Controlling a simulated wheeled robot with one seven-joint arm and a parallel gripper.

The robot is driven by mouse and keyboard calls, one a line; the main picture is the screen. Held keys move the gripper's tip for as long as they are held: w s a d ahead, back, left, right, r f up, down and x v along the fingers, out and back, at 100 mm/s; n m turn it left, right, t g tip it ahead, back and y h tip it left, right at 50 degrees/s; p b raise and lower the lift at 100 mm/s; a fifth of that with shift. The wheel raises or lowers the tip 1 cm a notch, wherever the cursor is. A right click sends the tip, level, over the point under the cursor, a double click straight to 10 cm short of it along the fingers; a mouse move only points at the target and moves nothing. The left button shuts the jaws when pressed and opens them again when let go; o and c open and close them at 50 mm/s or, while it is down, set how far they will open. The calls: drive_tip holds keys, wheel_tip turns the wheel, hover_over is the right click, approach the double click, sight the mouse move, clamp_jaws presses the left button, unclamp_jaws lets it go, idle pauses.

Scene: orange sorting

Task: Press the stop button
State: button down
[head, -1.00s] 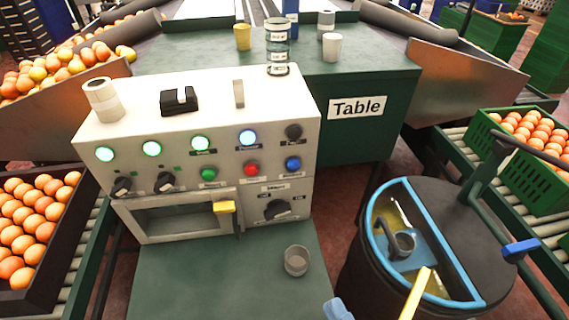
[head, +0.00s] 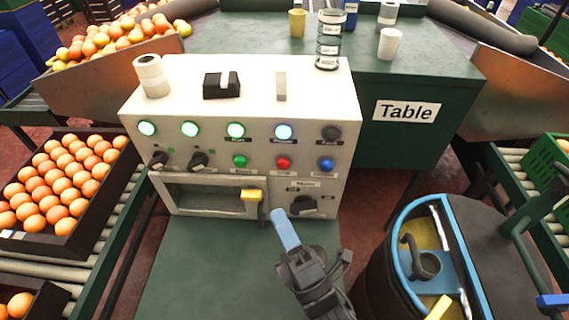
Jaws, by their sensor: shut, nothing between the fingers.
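The control box (head: 250,105) stands on the green table, its front panel facing me. The red button (head: 283,163) is in the lower button row, between a green button (head: 239,161) and a blue button (head: 326,164). The label under the red button is too small to read for sure. My gripper (head: 284,222) is shut and empty, with a blue tip. It is in front of the panel, below the red button in the picture and apart from it. A yellow-handled door (head: 215,198) is at the panel's lower left.
A black rotary knob (head: 304,206) sits to the right of my gripper. A tape roll (head: 151,76) and a black device (head: 221,85) stand on the box. A blue-rimmed bin (head: 400,235) is at the right. An orange crate (head: 66,227) is at the left.

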drive_tip(key=b, duration=0.3)
approach(283, 164)
drive_tip(key=w+a+r, duration=0.2)
drive_tip(key=a+r, duration=0.1)
drive_tip(key=a, duration=0.1)
drive_tip(key=shift+w+r, duration=0.3)
drive_tip(key=shift+w, duration=0.05)
drive_tip(key=shift+a, duration=0.1)
drive_tip(key=shift+w+f, duration=0.1)
drive_tip(key=shift+w, duration=0.15)
idle(1.5)
drive_tip(key=shift+w+b, duration=0.7)
drive_tip(key=shift+b, duration=0.05)
idle(0.9)
idle(0.3)
drive_tip(key=shift+s, duration=1)
